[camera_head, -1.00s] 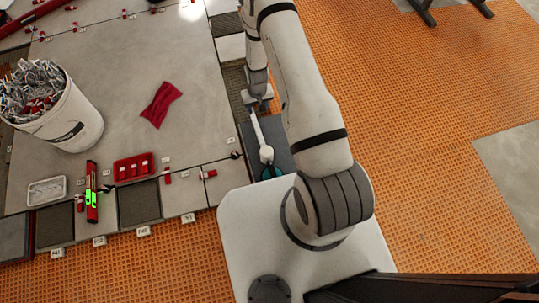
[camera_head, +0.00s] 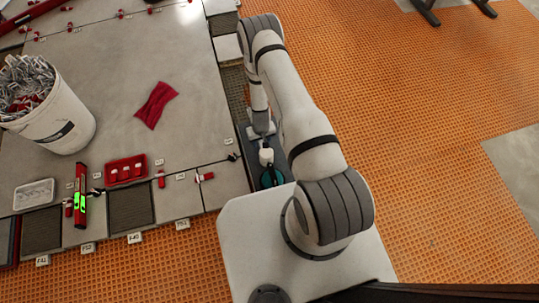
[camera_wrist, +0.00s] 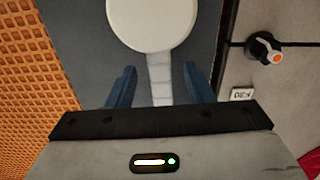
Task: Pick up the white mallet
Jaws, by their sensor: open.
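The white mallet (camera_head: 266,157) lies on a dark grey surface close to my base. In the wrist view, its round white head (camera_wrist: 152,22) is at the top and its pale handle runs down from it. My gripper (camera_wrist: 160,69) is open, with one blue finger on each side of the handle. Gaps show between the fingers and the handle, and I cannot tell their height difference. In the head view, my gripper (camera_head: 262,130) is just beyond the mallet head and hides most of the handle.
A teal item (camera_head: 270,178) lies just in front of the mallet. To the left are a bucket of clips (camera_head: 60,125), a red cloth (camera_head: 156,104), a red tray (camera_head: 125,170) and a red level (camera_head: 80,195). Orange matting (camera_head: 430,130) on the right is clear.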

